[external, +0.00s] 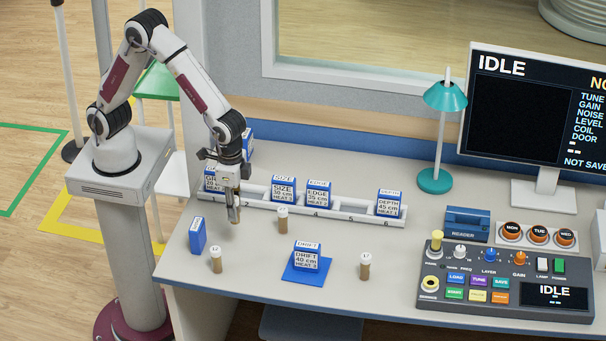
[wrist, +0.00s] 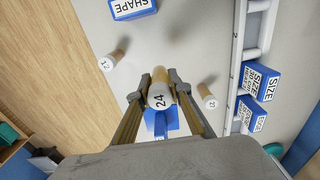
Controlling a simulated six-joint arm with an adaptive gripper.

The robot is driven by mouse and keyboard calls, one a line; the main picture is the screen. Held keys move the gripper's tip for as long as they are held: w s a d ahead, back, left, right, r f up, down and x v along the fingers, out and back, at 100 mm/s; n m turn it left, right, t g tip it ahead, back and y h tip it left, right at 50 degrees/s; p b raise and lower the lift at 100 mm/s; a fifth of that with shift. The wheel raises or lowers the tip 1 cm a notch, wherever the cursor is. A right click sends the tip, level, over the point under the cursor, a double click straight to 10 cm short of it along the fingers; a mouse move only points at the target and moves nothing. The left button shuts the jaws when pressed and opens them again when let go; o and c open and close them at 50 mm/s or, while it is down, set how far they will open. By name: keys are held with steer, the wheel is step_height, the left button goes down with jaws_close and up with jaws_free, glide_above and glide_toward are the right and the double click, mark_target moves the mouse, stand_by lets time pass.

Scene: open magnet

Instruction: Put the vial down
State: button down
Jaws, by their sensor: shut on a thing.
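A vial with a white cap marked 24 (wrist: 160,97) is held between the fingers of my gripper (wrist: 158,84), which is shut on it. In the external view my gripper (external: 234,214) points down over the left part of the desk, in front of the rack; the held vial is hard to make out there. I cannot tell how far it is above the desk. Standing vials with white caps are around it: one in front (external: 216,260), one to the right (external: 283,221) and one farther right (external: 365,267).
A blue DRIFT box (external: 307,257) stands on a blue mat (external: 302,277). A blue box (external: 198,236) stands left of my gripper. The white rack (external: 348,212) with several blue boxes runs behind. The control console (external: 505,285) is at right. Bare desk lies between the vials.

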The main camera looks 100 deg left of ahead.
steer(key=shift+f, duration=0.1)
steer(key=shift+f, duration=3.05)
steer(key=shift+f, duration=0.1)
steer(key=shift+f, duration=1.75)
steer(key=shift+f, duration=0.15)
steer(key=c, duration=1.8)
jaws_free()
steer(key=shift+c, duration=0.2)
